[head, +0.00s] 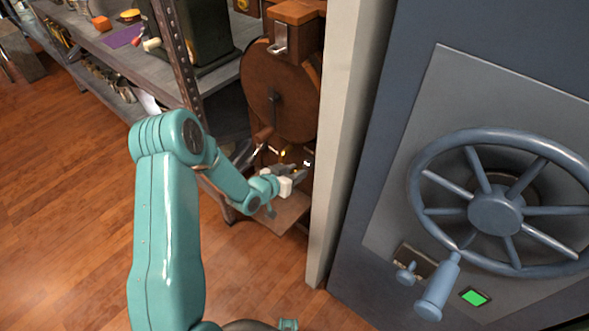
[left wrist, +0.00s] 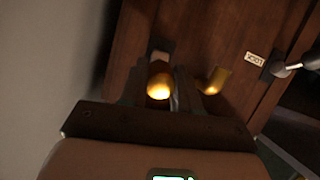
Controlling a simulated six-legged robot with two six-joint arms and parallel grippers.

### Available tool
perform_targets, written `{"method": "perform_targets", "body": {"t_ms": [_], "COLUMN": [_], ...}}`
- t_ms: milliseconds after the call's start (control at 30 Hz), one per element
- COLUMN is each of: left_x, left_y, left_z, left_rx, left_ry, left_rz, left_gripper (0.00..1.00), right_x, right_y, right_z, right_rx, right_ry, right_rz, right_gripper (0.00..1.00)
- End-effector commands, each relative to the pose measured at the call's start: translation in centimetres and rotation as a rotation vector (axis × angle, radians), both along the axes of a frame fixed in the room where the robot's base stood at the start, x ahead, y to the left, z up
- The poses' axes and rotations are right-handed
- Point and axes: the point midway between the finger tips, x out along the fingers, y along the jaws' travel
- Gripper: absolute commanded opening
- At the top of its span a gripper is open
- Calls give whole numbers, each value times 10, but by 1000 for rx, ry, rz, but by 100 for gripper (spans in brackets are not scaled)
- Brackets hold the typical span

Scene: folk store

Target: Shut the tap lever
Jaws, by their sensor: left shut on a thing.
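A dark wooden cabinet with a round brown drum (head: 282,92) stands beyond the white post in the head view. My left gripper (head: 302,172) reaches in at its lower front. In the left wrist view my left gripper (left wrist: 160,80) is shut on a small brass piece (left wrist: 159,88), which I take to be the tap lever. It glows brightly between the dark fingers, and they hide part of it. A second brass piece (left wrist: 217,80) shows just right of the fingers, against the brown wood. The lever's exact angle cannot be told.
A white post (head: 343,130) stands close to the right of my left gripper. A blue-grey safe door with a spoked wheel (head: 495,210) fills the right. A cluttered metal shelf (head: 120,60) stands behind on the left. The wooden floor (head: 60,220) at left is clear.

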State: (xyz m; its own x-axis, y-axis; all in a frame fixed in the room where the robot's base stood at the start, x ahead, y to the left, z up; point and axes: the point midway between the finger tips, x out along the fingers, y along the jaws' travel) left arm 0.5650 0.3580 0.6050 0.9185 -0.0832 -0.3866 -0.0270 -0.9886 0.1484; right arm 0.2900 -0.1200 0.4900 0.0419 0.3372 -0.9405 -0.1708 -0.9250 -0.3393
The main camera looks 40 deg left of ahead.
Motion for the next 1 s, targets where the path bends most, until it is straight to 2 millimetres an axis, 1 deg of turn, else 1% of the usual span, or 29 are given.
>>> {"method": "perform_targets", "body": {"t_ms": [33, 300, 567, 967, 1000], "left_x": [1, 4, 5, 5, 5], "left_y": [-1, -1, -1, -1, -1], "left_z": [7, 11, 11, 11, 11], "left_rx": [1, 10, 13, 15, 15], "left_ry": [31, 160, 207, 211, 211], "left_rz": [0, 0, 0, 0, 0], "left_gripper": [0, 0, 0, 0, 44], "right_x": [0, 0, 0, 0, 0], "right_y": [0, 0, 0, 0, 0], "right_z": [8, 21, 24, 24, 24], "right_rx": [0, 0, 0, 0, 0], "right_ry": [0, 0, 0, 0, 0], "right_rz": [0, 0, 0, 0, 0], "right_gripper": [0, 0, 0, 0, 0]}}
